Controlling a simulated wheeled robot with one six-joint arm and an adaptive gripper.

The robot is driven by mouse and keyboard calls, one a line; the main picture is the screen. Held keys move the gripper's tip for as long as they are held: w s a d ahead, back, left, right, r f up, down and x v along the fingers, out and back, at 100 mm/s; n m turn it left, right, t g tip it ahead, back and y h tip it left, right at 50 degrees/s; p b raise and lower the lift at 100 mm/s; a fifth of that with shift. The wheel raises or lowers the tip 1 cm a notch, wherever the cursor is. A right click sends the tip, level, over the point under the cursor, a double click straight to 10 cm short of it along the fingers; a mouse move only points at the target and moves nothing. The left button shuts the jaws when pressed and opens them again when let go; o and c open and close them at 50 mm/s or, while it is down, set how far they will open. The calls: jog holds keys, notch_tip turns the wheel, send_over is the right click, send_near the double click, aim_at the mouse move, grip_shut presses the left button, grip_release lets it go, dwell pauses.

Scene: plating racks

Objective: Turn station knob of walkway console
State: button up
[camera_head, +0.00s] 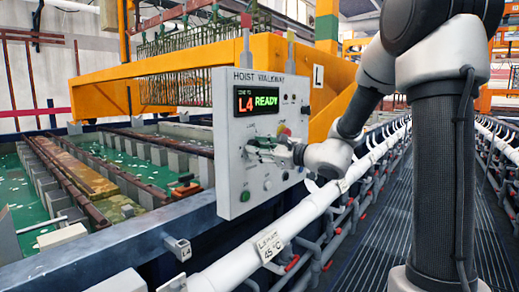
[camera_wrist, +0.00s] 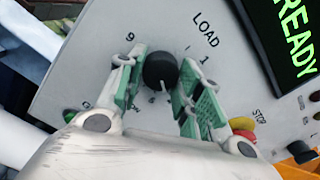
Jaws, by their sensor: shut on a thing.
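The walkway console (camera_head: 226,150) is a pale grey panel headed HOIST WALKWAY. Its screen (camera_head: 258,100) reads "L4 READY" in the head view. The station knob (camera_wrist: 160,69) is black and round with a pale pointer line, with the marks 9, LOAD and 1 around it in the wrist view. My gripper (camera_wrist: 158,85) has green-padded fingers on both sides of the knob and is shut on it. In the head view my gripper (camera_head: 258,148) is at the panel's face below the screen, and it hides the knob.
A green button (camera_head: 245,196) sits low on the console. A red and yellow button (camera_wrist: 243,128) is close to my right finger in the wrist view. A white pipe (camera_head: 270,238) runs below the console, beside a grated walkway (camera_head: 365,255). Open tanks lie left.

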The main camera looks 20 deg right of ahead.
jog(key=o, duration=1)
jog(key=shift+o, duration=0.2)
jog(key=shift+s+d, duration=0.1)
jog(key=v, duration=1.1)
jog(key=shift+s+d, duration=0.2)
jog(key=shift+s, duration=0.1)
jog(key=shift+f, duration=0.1)
